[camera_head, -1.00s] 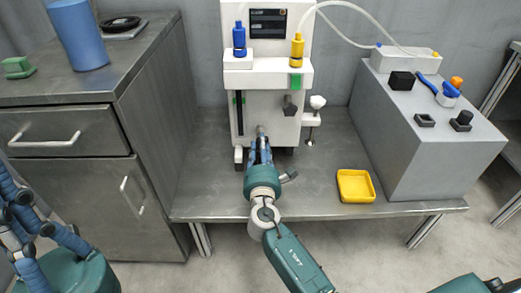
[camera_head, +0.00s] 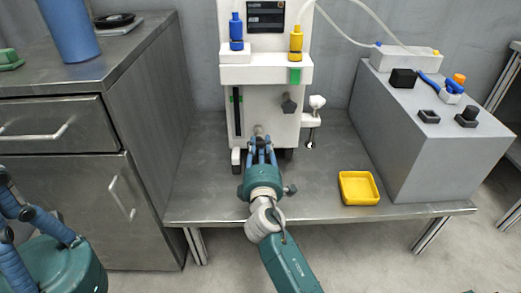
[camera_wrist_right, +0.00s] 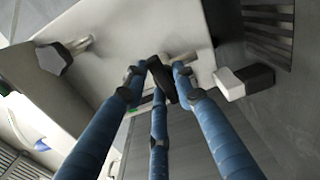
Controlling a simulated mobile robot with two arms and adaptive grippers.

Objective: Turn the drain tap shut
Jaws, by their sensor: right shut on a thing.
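The drain tap is low on the front of the white machine (camera_head: 262,113). Its metal stem (camera_head: 258,130) shows just above my right fingertips in the head view. In the right wrist view its black handle (camera_wrist_right: 163,82) sits between the blue fingers of my right gripper (camera_wrist_right: 158,75), below the metal stem (camera_wrist_right: 180,58). My right gripper (camera_head: 261,146) is shut on this handle; its fingers hide the handle in the head view. My left gripper (camera_head: 25,212) is at the lower left, far from the machine and partly cut off; its fingertips are not clear.
A dark knob (camera_head: 289,104) and a white clamp knob (camera_head: 317,101) are on the machine above and right of the tap. A yellow tray (camera_head: 358,188) lies on the steel table (camera_head: 215,190). A grey block (camera_head: 425,150) stands at right, a cabinet (camera_head: 70,180) at left.

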